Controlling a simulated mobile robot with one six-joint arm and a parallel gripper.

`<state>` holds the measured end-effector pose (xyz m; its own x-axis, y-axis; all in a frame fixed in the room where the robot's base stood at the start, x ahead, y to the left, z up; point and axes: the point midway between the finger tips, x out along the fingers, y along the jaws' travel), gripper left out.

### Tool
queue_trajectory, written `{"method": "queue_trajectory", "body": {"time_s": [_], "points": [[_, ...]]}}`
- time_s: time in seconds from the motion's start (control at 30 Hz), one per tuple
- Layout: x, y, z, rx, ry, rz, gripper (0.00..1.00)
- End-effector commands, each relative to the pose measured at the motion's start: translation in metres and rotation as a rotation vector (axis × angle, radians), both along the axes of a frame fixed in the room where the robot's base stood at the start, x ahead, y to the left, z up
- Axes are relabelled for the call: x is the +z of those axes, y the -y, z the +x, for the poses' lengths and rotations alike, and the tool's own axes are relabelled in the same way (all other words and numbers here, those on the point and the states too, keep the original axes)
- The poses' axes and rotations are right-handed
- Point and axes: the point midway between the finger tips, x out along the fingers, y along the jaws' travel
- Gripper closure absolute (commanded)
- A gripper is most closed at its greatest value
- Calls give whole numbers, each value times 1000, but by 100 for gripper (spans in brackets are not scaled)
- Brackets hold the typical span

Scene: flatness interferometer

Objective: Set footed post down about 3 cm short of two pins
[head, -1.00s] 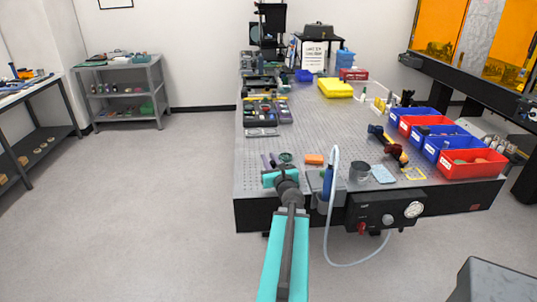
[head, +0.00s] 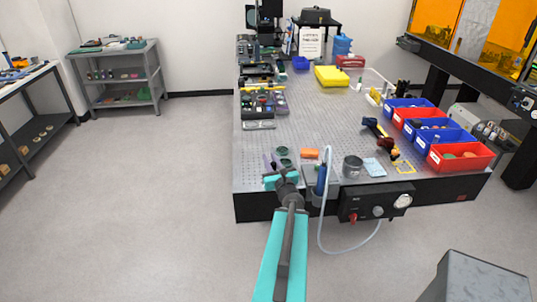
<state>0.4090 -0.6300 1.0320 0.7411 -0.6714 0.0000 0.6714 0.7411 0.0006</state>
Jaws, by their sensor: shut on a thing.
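My gripper (head: 271,168) is at the end of my turquoise arm, over the near left part of the perforated table (head: 310,117). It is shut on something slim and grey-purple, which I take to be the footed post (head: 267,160). The wrist and jaws hide most of it, so I cannot see its foot or whether it touches the table. A dark green round piece (head: 281,152) lies just beyond the gripper. I cannot make out the two pins in this view.
Red and blue bins (head: 461,157) line the right edge. A black tray (head: 257,103) lies farther back. The table's middle is clear.

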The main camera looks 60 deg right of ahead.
Motion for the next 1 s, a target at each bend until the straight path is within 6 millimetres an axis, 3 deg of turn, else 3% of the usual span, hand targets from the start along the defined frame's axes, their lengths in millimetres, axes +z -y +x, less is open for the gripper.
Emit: {"method": "queue_trajectory", "body": {"time_s": [1.0], "points": [[1,-6,-6,0,1,0,100]]}}
